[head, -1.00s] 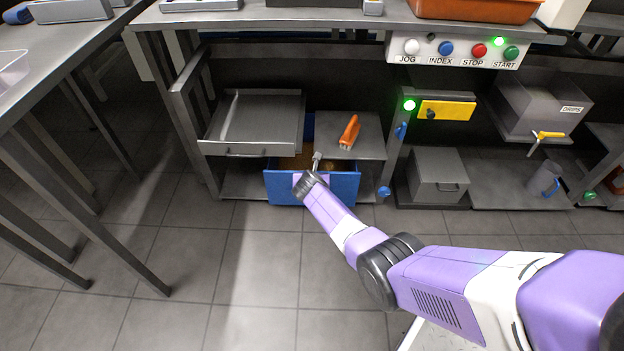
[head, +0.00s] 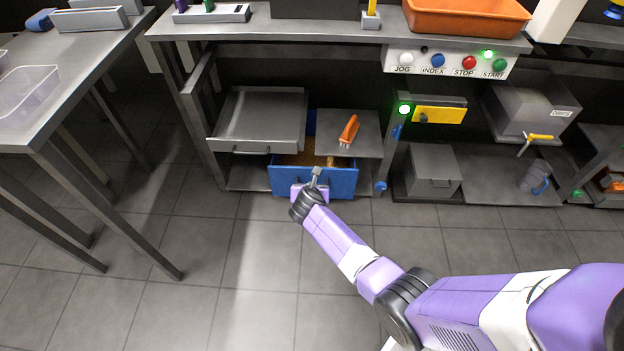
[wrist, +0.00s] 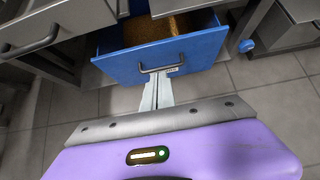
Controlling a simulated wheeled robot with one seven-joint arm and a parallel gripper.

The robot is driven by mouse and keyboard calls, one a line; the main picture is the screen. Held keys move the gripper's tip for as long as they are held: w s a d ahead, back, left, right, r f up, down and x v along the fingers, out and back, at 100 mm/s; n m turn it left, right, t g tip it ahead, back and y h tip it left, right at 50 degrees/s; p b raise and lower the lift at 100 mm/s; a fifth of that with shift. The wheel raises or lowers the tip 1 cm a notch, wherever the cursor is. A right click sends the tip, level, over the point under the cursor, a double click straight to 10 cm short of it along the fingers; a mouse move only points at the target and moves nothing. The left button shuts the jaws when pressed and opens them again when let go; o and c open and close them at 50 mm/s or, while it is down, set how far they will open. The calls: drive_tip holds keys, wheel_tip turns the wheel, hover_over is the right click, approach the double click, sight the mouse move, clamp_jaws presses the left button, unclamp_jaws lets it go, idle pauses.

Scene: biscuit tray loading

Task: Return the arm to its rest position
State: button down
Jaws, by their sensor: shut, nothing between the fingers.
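My gripper (head: 316,174) is at the end of my purple and white arm, in front of the blue drawer (head: 290,184) under the counter. It also shows in the wrist view (wrist: 156,80), with its two fingers together and nothing between them. The fingertips overlap the drawer front near its handle (wrist: 161,68) in the wrist view; I cannot tell whether they touch it. The drawer is pulled out and holds brown, grainy contents.
An orange-handled tool (head: 348,131) lies on the shelf right of a pulled-out grey tray (head: 255,133). A button panel (head: 445,62) is above right. A steel table (head: 60,110) stands at left. The floor (head: 240,270) before the drawer is clear.

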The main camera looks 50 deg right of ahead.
drive_tip(key=shift+s+a+r, duration=0.2)
drive_tip(key=shift+a+r, duration=0.05)
